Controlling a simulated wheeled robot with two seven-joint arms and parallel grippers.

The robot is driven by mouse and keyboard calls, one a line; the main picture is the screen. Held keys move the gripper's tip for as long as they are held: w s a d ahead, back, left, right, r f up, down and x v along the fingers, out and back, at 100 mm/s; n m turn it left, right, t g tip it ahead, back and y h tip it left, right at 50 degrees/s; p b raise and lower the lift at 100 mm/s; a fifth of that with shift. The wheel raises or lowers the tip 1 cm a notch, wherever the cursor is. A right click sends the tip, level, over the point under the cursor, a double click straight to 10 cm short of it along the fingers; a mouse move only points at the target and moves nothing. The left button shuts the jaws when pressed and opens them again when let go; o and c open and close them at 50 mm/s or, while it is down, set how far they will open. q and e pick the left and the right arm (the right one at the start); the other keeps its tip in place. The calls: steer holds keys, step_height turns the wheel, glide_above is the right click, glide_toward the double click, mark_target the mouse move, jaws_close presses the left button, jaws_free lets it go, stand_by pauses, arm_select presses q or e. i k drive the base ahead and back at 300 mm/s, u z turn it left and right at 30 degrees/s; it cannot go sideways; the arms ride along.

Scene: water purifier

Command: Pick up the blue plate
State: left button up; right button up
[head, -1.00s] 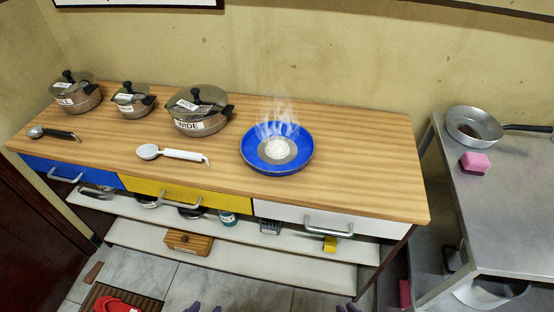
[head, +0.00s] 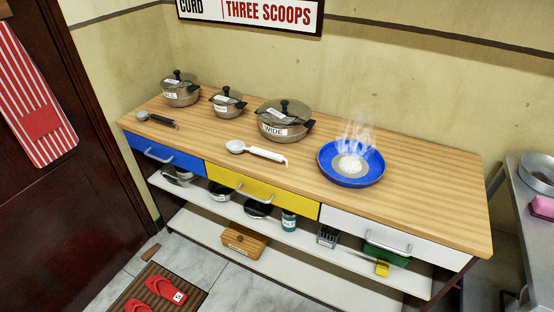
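The blue plate (head: 339,176) sits on the wooden counter top (head: 420,200), right of the middle, above the white drawer. A pale round mound, which looks like steaming rice (head: 350,164), lies on a greyish centre in the plate, and steam rises from it. Neither of my grippers shows in the head view.
A white-handled ladle (head: 258,152) lies left of the plate, and a lidded pot (head: 285,121) marked WIDE stands behind it. Two smaller pots and a dark-handled ladle (head: 155,119) are farther left. A metal table (head: 515,200) stands at the right. The counter right of the plate is clear.

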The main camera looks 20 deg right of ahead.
mark_target(366, 175)
steer(key=u, duration=0.5)
steer(key=i, duration=1.35)
steer(key=z, duration=1.15)
